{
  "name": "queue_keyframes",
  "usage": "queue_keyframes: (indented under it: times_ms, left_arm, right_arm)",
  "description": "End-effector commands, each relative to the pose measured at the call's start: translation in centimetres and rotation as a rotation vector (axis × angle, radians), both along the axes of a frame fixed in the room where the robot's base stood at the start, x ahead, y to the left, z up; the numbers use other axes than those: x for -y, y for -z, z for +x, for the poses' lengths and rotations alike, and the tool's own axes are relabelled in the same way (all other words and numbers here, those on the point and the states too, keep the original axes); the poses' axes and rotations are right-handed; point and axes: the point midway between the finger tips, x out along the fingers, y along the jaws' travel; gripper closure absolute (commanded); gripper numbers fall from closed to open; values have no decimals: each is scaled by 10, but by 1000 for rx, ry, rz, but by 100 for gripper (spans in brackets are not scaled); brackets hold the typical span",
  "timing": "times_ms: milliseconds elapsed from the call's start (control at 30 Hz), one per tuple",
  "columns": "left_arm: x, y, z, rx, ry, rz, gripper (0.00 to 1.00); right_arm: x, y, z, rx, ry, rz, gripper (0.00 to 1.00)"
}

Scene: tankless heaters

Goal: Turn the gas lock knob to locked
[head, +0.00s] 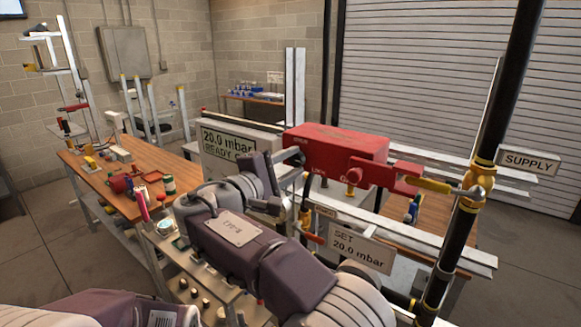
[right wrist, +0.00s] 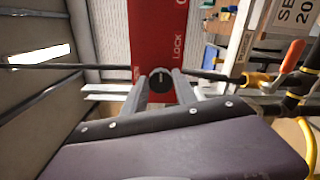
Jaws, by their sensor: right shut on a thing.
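The red lock box (head: 335,142) is in the middle of the head view, with the word LOCK on its front. In the right wrist view the red panel (right wrist: 150,35) fills the upper middle, with LOCK turned sideways. A round black knob (right wrist: 160,80) with a thin pale mark sits at the panel's lower edge in that view. My right gripper (head: 288,170) is at the left end of the red box. In the right wrist view its two fingers (right wrist: 161,88) are shut on the knob, one on each side. The knob is hidden in the head view. My left gripper is not in view.
A display panel (head: 228,150) reads 20.0 mbar, left of the box. A yellow-handled valve (head: 430,185) and black supply pipe (head: 500,110) stand at right. A SET sign (head: 352,246) hangs below the box. A wooden bench (head: 120,205) with loose parts is at left.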

Motion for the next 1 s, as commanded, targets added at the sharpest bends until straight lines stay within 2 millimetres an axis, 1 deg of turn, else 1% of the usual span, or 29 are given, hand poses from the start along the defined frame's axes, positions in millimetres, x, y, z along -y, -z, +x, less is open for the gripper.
queue_keyframes:
  times_ms: [33,400,433,467,500,767,833,867,1000]
  left_arm:
    - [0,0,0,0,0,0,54]
    - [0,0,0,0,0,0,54]
    - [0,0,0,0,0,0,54]
    - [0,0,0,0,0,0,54]
    - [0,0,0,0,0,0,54]
    - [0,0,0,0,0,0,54]
    - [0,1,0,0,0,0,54]
    - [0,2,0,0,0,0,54]
    - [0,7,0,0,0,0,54]
  right_arm:
    - [1,-3,1,9,-3,2,100]
    - [1,-5,1,14,-4,3,100]
    - [1,-5,1,14,-4,3,58]
    - [1,-5,1,13,-3,4,50]
    - [1,-5,1,13,-3,4,45]
    - [0,-3,0,8,-2,4,45]
    - [-3,-2,-3,8,-3,4,45]
    - [-5,-1,-6,8,-4,4,45]
    - [-24,0,-29,9,-7,5,45]
